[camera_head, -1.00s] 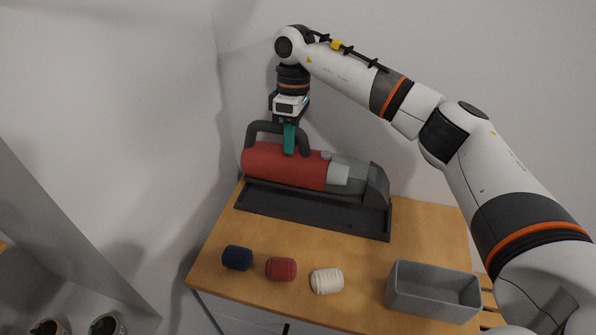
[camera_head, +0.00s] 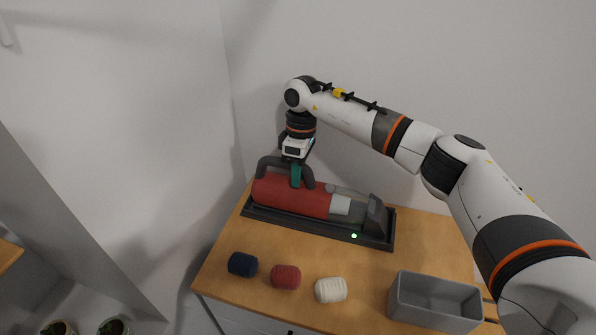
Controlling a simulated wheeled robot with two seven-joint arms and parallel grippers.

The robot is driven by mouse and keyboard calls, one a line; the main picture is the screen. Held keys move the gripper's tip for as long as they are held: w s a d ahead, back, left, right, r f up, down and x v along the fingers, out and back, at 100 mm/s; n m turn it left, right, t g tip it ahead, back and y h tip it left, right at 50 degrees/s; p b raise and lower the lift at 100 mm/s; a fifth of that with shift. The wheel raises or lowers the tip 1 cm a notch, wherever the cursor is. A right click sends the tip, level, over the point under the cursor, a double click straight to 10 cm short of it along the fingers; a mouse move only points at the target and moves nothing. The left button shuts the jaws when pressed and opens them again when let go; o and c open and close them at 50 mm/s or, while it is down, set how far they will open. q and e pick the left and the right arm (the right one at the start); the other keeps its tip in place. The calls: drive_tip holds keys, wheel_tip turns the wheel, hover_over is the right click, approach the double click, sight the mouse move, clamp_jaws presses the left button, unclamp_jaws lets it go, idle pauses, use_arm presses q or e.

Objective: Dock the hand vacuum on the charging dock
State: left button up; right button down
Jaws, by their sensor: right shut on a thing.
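The hand vacuum (camera_head: 298,196), red with a grey and dark nose and a dark handle, lies in the black charging dock (camera_head: 318,228) at the back of the wooden table. A small green light (camera_head: 354,236) glows on the dock's front edge. My right gripper (camera_head: 296,180) points down and is shut on the vacuum's handle from above; the teal fingers hide part of the handle. The vacuum's underside is hidden by the dock's rim. My left gripper is not in view.
Blue (camera_head: 243,264), red (camera_head: 286,276) and white (camera_head: 331,290) ribbed rolls lie in a row along the table's (camera_head: 400,262) front. A grey open bin (camera_head: 434,301) stands at the front right. White walls close off the back and left.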

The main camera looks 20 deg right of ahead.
drive_tip(key=c, duration=1.2)
unclamp_jaws()
drive_tip(key=shift+c, duration=0.2)
wheel_tip(320, 180, up, 12)
drive_tip(key=w+d+b, duration=0.1)
drive_tip(key=b, duration=0.1)
drive_tip(key=shift+w+d, duration=0.15)
drive_tip(key=shift+w, duration=0.25)
